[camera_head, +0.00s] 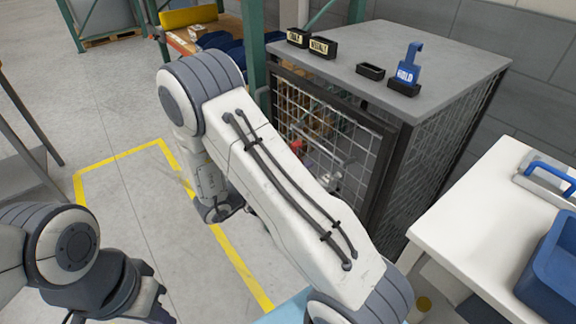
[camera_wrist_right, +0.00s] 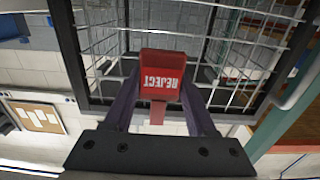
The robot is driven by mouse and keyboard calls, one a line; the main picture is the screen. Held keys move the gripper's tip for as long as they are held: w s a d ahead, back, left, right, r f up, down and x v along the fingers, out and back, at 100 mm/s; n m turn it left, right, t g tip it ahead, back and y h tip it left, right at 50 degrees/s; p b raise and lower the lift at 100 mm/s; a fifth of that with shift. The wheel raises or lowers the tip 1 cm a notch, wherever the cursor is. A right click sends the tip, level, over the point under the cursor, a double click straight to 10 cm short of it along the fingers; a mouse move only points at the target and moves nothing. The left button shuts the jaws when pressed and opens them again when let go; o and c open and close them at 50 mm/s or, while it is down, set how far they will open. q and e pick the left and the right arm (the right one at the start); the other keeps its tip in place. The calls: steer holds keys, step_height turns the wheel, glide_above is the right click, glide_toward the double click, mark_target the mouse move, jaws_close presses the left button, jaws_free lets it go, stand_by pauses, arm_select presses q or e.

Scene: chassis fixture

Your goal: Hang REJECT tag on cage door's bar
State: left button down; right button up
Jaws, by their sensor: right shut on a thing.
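The red REJECT tag (camera_wrist_right: 161,78) is between the fingers of my right gripper (camera_wrist_right: 161,90) in the right wrist view, its lettering upside down. Behind it is the wire mesh of the cage door (camera_wrist_right: 105,45); I cannot tell whether the tag touches a bar. In the head view the mesh door with its dark frame (camera_head: 385,165) is on the cage's front. My right forearm crosses in front of it and my right wrist hangs left of it; the fingers are mostly hidden. My left gripper (camera_head: 150,298) is low at the left, its jaws unclear.
A white table (camera_head: 470,235) with a blue bin (camera_head: 553,270) is at right. Yellow lines mark the floor.

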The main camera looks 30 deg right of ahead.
steer(key=d, duration=0.2)
steer(key=d+b, duration=0.1)
steer(key=d, duration=0.1)
steer(key=d+f, duration=0.1)
steer(key=d, duration=0.1)
steer(key=shift+w+d, duration=0.15)
steer(key=shift+w, duration=0.1)
stand_by(0.3)
steer(key=o, duration=1.2)
steer(key=a+b, duration=0.1)
steer(key=a, duration=0.9)
steer(key=shift+s+a, duration=0.25)
steer(key=shift+s, duration=0.15)
